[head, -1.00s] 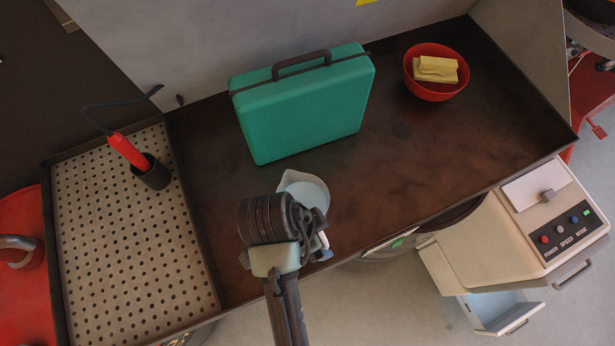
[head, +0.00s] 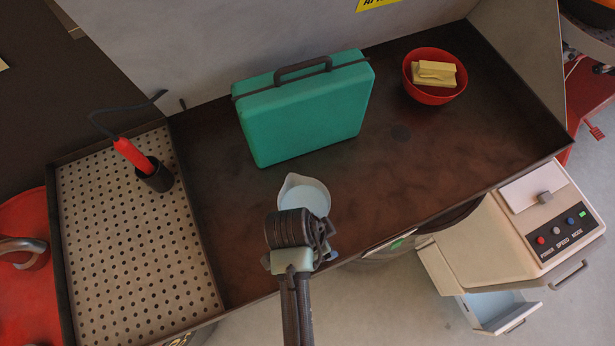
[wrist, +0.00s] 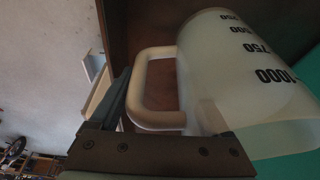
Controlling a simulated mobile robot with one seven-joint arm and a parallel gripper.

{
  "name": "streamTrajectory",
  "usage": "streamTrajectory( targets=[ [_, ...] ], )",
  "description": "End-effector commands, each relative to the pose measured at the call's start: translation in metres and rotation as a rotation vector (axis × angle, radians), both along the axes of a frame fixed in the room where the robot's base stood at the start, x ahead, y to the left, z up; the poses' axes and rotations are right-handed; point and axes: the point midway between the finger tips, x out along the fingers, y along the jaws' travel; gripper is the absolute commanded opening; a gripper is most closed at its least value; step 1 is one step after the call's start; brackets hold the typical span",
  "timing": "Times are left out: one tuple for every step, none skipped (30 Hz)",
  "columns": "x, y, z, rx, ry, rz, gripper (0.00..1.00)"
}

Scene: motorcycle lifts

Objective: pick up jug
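The jug (head: 303,192) is a pale, translucent measuring jug on the dark worktop, in front of the green case. In the wrist view the jug (wrist: 235,75) looks tilted, with black volume marks and a cream handle (wrist: 143,88) towards the left. My gripper (head: 302,254) is at the near side of the jug in the head view and hides part of it. In the wrist view my gripper (wrist: 162,112) is open, with the handle between its fingers. Whether a finger touches the jug I cannot tell.
A green case (head: 305,112) stands behind the jug. A red bowl (head: 435,97) with yellow blocks sits at the back right. A red-handled tool (head: 133,156) stands in a black holder on the perforated panel (head: 125,250) at left. The worktop right of the jug is clear.

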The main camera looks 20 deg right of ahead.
Motion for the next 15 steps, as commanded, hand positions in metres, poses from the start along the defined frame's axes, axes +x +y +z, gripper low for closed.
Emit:
streamTrajectory(
  targets=[
    [-0.0008,-0.0003,0.0,0.0,0.003,-0.002,0.66],
    [-0.0009,-0.0003,0.0,0.0,0.003,-0.002,0.61],
    [-0.001,-0.0003,0.0,0.0,0.004,-0.002,0.53],
    [-0.001,-0.0004,0.0,0.0,0.004,-0.002,0.48],
    [-0.0011,-0.0004,0.0,0.0,0.004,-0.002,0.43],
    [-0.0011,-0.0004,0.0,0.0,0.004,-0.002,0.35],
    [-0.0012,-0.0004,0.0,0.0,0.004,-0.002,0.3],
    [-0.0012,-0.0004,0.0,0.0,0.004,-0.002,0.25],
    [-0.0013,-0.0005,0.0,-0.001,0.004,-0.002,0.17],
    [-0.0013,-0.0005,0.0,-0.001,0.004,-0.002,0.12],
    [-0.0013,-0.0006,0.0,-0.001,0.004,-0.002,0.07],
    [-0.0014,-0.0006,0.0,-0.001,0.004,-0.003,0.0],
    [-0.0014,-0.0008,0.0,-0.001,0.005,-0.004,0.0],
    [-0.0015,-0.0008,0.0,-0.001,0.005,-0.004,0.0],
    [-0.0015,-0.0009,0.0,-0.001,0.005,-0.004,0.0]
  ],
)
